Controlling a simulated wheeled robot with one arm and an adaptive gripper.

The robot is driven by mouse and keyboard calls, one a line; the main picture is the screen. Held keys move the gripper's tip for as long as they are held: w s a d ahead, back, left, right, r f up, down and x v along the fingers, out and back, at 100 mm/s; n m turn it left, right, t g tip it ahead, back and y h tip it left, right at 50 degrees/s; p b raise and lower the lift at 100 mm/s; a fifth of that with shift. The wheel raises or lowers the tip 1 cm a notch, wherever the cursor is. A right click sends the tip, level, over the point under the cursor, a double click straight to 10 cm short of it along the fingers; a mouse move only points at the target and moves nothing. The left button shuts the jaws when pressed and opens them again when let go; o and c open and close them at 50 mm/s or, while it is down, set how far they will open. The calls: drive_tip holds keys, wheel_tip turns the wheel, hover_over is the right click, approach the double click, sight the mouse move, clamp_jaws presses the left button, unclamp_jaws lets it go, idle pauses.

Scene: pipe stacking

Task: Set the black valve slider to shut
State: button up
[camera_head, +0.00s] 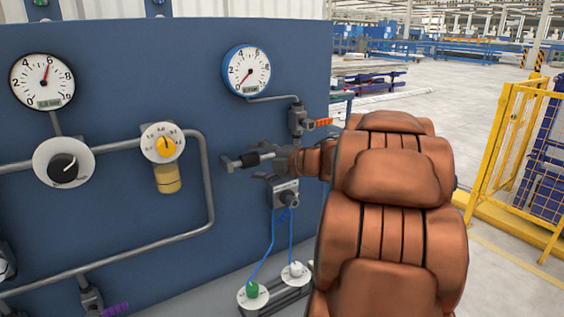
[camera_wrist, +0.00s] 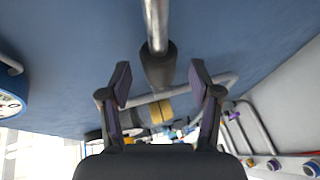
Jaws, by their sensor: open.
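The black valve slider (camera_wrist: 158,68) is a dark tapered grip on a silver rod that enters from the top of the wrist view. In the head view, a black grip (camera_head: 252,159) shows in front of the blue panel, left of my wrist. My gripper (camera_wrist: 158,78) is open, with one finger on each side of the slider and a visible gap on both sides. In the head view, my gripper (camera_head: 264,165) reaches left along the panel and partly covers the slider's mount. I cannot tell the slider's setting.
The blue panel (camera_head: 110,85) carries two gauges, pipes and a yellow regulator (camera_head: 167,178). Below my gripper are a grey valve block (camera_head: 286,193) and blue hoses (camera_head: 268,250). An orange-handled valve (camera_head: 318,123) is just above. A yellow fence (camera_head: 497,145) stands at right.

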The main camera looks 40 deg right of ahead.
drive_tip(key=v, duration=0.9)
drive_tip(key=shift+w, duration=0.1)
idle(0.5)
